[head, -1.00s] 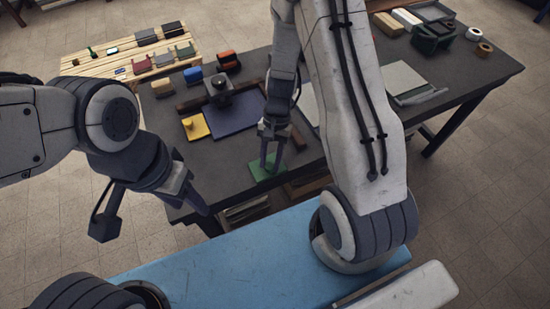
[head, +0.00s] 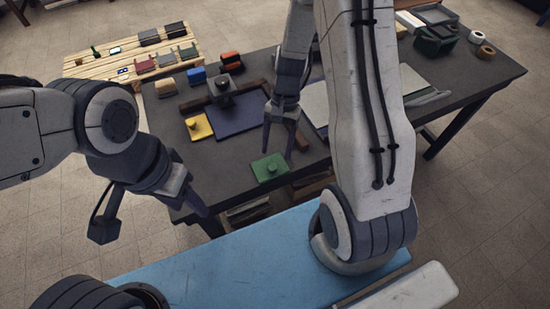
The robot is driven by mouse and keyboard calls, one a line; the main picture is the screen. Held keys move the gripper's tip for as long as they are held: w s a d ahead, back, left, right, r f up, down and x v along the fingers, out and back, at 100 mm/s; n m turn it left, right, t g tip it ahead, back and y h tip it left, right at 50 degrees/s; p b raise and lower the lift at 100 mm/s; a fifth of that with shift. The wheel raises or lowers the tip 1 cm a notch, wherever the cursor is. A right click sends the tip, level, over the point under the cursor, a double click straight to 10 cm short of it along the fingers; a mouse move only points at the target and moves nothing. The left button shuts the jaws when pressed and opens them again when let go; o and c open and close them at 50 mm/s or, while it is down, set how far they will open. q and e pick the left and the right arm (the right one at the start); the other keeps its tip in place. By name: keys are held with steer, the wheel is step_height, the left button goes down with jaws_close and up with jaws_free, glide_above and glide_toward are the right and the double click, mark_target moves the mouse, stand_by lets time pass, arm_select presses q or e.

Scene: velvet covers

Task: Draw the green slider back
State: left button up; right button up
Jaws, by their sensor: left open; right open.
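The green slider (head: 270,168) is a flat green plate with a small round knob on top. It lies at the front edge of the dark table, in front of a dark blue panel (head: 233,116) in a brown frame. My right gripper (head: 280,150) is open and empty, above and just behind the green slider, apart from its knob. My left gripper (head: 203,208) is at the table's front left corner, left of the slider and well away from it. The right arm hides part of the table to the right.
A yellow slider (head: 199,127) with a knob lies left of the blue panel. A dark block (head: 222,88) stands at the panel's back edge. Several coloured blocks stand behind, some on a slatted wooden pallet (head: 98,74). A grey board lies on the right.

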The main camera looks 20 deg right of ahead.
steer(key=v, duration=0.5)
steer(key=shift+a, duration=0.1)
stand_by(0.3)
steer(key=s+a+r+n+t+h, duration=0.1)
steer(key=s+a+r+n, duration=0.4)
steer(key=s+a+n, duration=0.2)
steer(key=s+a+r+n+t+h, duration=0.1)
steer(key=s+a+r+n+t, duration=0.1)
steer(key=s+a+r+n, duration=0.4)
steer(key=s+a+n, duration=0.1)
steer(key=s+n, duration=0.2)
steer(key=shift+a+r, duration=0.2)
